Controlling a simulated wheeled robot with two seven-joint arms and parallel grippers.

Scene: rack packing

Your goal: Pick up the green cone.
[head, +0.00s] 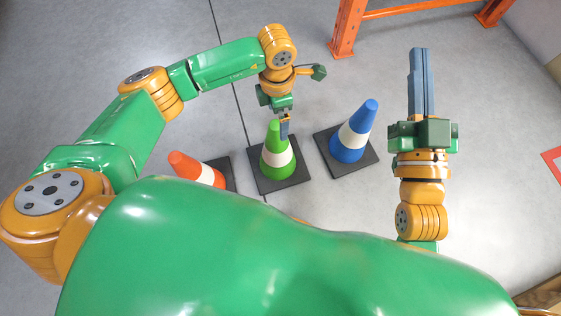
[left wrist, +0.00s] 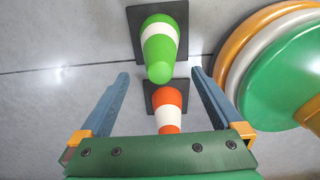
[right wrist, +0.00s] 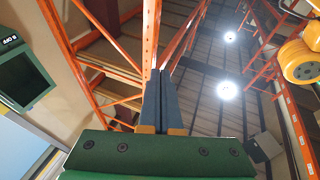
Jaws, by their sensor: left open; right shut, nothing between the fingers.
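The green cone (head: 279,163), with a white band and a dark square base, stands upright on the floor between the orange and blue cones. My left gripper (head: 284,130) is open at the cone's top, one finger overlapping it in the head view. In the left wrist view the green cone (left wrist: 158,52) has its tip between the tips of my open left gripper (left wrist: 158,72), with a gap on each side. How deep the tip sits between the fingers is hard to tell. My right gripper (head: 418,52) is shut and empty, off to the right; its fingers also show in the right wrist view (right wrist: 159,75).
An orange cone (head: 196,170) stands close left, partly hidden by my body; it also shows in the left wrist view (left wrist: 168,98). A blue cone (head: 351,139) stands close right. An orange rack (head: 347,28) stands at the back. Grey floor is clear between the blue cone and my right arm.

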